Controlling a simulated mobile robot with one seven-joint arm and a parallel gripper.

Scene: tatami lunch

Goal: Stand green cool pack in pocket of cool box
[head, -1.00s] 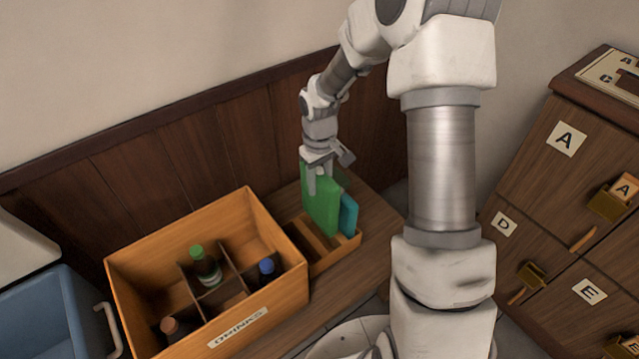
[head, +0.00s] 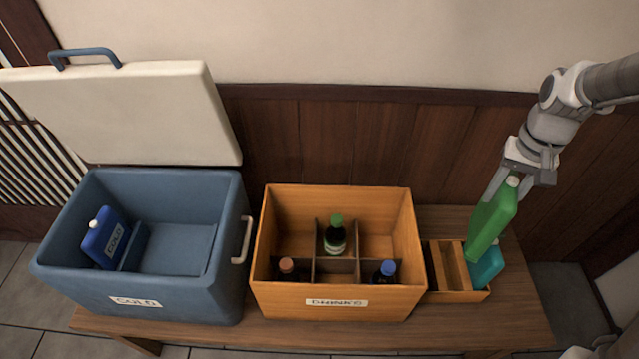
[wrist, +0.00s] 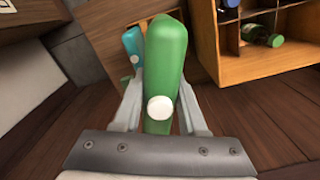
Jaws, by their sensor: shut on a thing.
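The green cool pack (head: 490,222) is held upright in my gripper (head: 508,188), above the small wooden rack at the right of the bench. In the wrist view the pack (wrist: 166,55) stands between the two fingers, its white cap toward the camera. The cool box (head: 150,290), blue and labelled COLD, is open at the far left. A blue cool pack (head: 103,238) stands in a pocket (head: 134,246) at its inner left side. The rest of the box floor looks clear. My gripper is far to the right of the box.
The small rack (head: 462,297) holds a teal pack (head: 487,268), close beside the green one. The wooden DRINKS crate (head: 285,296) with several bottles stands between rack and cool box. The raised white lid (head: 140,115) stands behind the box.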

